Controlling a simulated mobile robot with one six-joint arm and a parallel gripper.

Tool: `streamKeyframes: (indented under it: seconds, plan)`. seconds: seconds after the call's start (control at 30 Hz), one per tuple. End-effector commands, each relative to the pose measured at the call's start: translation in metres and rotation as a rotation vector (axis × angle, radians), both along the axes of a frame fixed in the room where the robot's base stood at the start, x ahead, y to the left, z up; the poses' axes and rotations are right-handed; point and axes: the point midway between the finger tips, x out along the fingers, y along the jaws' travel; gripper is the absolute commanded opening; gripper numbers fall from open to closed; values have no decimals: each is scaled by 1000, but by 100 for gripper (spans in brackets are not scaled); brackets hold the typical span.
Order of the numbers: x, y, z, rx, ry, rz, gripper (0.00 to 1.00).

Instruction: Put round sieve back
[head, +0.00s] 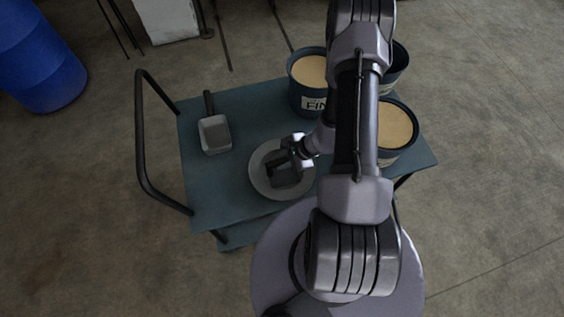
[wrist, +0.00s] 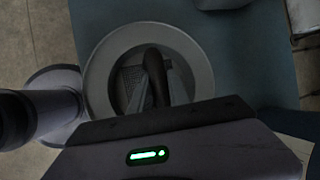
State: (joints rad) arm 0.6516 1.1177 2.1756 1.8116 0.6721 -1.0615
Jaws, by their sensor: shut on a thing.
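The round sieve (head: 262,183) is a grey ring with a mesh floor, on or just above the cart top in the head view. Its rim also shows in the wrist view (wrist: 200,65). My gripper (head: 284,172) is over the middle of the sieve. In the wrist view my gripper (wrist: 155,92) is shut on a dark upright handle (wrist: 153,65) in the sieve's middle. I cannot tell whether the sieve touches the cart.
The teal cart (head: 220,185) has a black push handle (head: 142,150) at left. A scoop (head: 214,134) lies at its left. A bucket labelled "FIN" (head: 308,85) and a second filled bucket (head: 398,128) stand at back and right; another is partly hidden. A blue barrel (head: 38,60) is far left.

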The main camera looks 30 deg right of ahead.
Motion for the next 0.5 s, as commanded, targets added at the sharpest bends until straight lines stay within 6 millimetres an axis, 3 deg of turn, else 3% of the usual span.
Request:
streamKeyframes:
  seconds: [0.23,0.27,0.33,0.37,0.5]
  plan:
    - [0,0,-2,0,0,0,0]
    - [0,0,-2,0,0,0,25]
    - [0,0,-1,0,1,0,39]
    - [0,0,-1,0,1,0,43]
    - [0,0,-1,0,0,0,43]
